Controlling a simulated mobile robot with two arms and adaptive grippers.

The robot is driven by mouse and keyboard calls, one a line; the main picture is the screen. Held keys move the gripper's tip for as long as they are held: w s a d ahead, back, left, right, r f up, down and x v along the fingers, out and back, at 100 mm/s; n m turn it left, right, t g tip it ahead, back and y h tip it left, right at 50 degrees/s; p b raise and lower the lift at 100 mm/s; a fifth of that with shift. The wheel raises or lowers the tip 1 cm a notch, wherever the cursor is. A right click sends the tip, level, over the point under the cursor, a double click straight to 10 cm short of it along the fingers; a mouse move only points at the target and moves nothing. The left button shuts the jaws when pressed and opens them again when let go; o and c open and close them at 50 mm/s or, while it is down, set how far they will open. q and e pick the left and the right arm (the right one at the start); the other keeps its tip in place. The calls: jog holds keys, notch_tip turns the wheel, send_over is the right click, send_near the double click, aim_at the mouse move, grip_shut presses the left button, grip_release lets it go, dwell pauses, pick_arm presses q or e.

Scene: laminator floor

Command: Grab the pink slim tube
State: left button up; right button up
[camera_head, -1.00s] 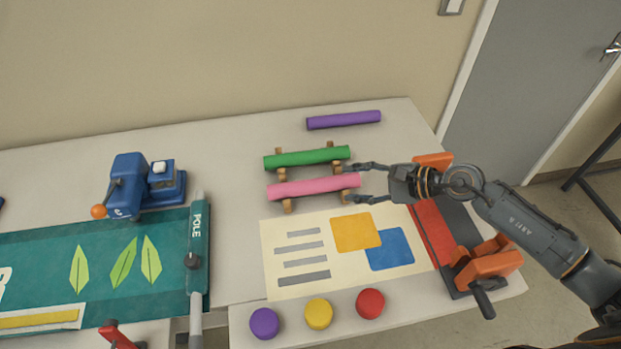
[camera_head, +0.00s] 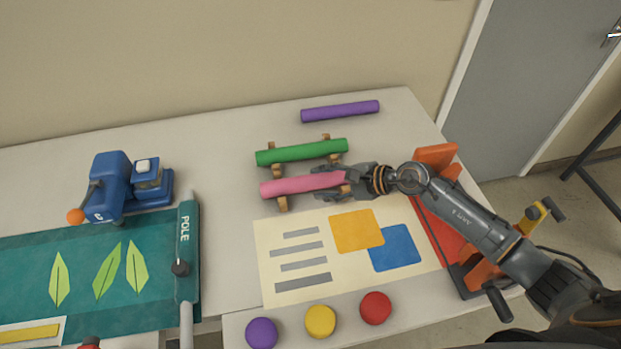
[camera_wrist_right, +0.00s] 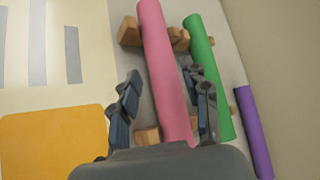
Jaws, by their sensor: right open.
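The pink slim tube (camera_head: 302,184) rests on small wooden supports on the table, in front of a green tube. It also shows in the right wrist view (camera_wrist_right: 165,70), running between the two fingers. My right gripper (camera_head: 345,183) is open around the tube's right end, one finger on each side. In the wrist view the right gripper (camera_wrist_right: 165,102) shows gaps between both fingers and the tube; the far finger sits between the pink and green tubes. My left gripper is not in view.
The green tube (camera_head: 302,152) lies close behind on supports, and a purple tube (camera_head: 340,111) lies farther back. A printed sheet (camera_head: 310,285) lies in front. Purple, yellow and red discs (camera_head: 375,308) line the front edge. A blue device (camera_head: 125,187) stands left.

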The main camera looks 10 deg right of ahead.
aim_at(308, 184)
jog(key=shift+x, duration=0.8)
jog(key=shift+w+a+f+p, duration=0.3)
jog(key=shift+w+a+p, duration=0.1)
jog(key=shift+p, duration=0.15)
jog(key=shift+p+x, duration=0.5)
jog(key=shift+x, duration=1.45)
jog(key=shift+d+f, duration=0.2)
jog(key=c, duration=0.8)
jog(key=shift+c, duration=0.2)
